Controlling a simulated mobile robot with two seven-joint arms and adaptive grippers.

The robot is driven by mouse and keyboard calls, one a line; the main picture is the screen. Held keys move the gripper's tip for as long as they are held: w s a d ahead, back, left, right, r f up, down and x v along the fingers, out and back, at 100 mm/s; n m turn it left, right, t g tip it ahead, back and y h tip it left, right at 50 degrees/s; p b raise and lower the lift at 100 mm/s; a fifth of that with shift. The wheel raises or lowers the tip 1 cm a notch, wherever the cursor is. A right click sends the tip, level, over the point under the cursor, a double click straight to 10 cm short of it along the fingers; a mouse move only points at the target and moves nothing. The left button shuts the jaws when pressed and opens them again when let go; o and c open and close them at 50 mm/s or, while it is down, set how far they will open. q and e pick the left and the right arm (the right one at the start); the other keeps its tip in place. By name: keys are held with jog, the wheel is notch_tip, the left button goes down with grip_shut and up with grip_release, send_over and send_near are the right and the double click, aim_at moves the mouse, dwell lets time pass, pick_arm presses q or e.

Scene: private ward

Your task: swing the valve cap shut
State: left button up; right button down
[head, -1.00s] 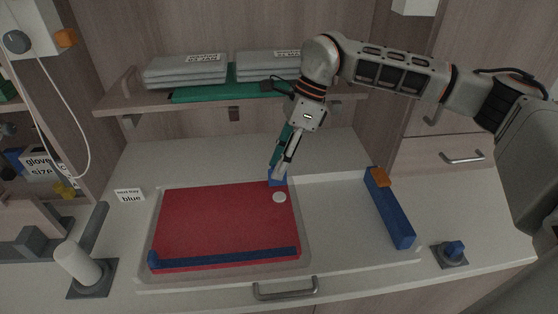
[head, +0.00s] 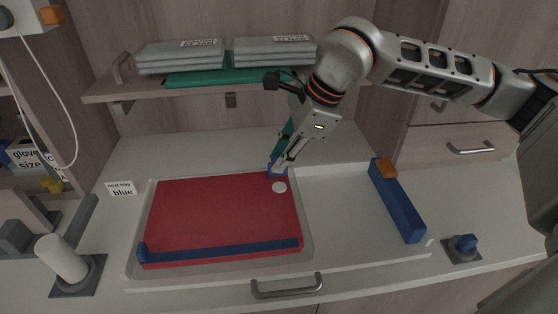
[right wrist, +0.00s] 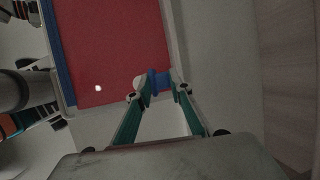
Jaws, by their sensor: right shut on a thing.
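A small blue piece (head: 273,167) stands at the far right corner of a red panel (head: 215,215) in a pale tray. A flat white disc (head: 279,188) lies just in front of it on the red surface. I cannot tell which of these is the valve cap. My right gripper (head: 280,164) comes down from the upper right and is shut on the blue piece, its fingers hiding part of it. In the right wrist view the blue piece (right wrist: 160,82) shows between the two fingertips, with the white disc (right wrist: 139,82) beside the left finger. My left gripper is not in view.
A blue bar (head: 220,249) runs along the red panel's near edge. A white cylinder (head: 61,258) stands at left. A shelf (head: 107,94) with folded grey stacks hangs behind.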

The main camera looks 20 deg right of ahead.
jog(key=shift+s+a+f+t+b, duration=0.15)
jog(key=shift+s+t+b, duration=0.4)
jog(key=shift+t+b, duration=0.6)
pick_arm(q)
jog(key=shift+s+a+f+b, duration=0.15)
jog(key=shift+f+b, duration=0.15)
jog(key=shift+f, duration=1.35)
pick_arm(e)
jog(key=shift+s+r, duration=0.1)
jog(key=shift+r, duration=0.1)
jog(key=c, duration=2)
grip_release()
jog(key=shift+o, duration=0.2)
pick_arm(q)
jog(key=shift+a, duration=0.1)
pick_arm(e)
jog(key=v, duration=1.2)
jog(key=shift+s+a, duration=0.25)
jog(key=shift+o, duration=0.4)
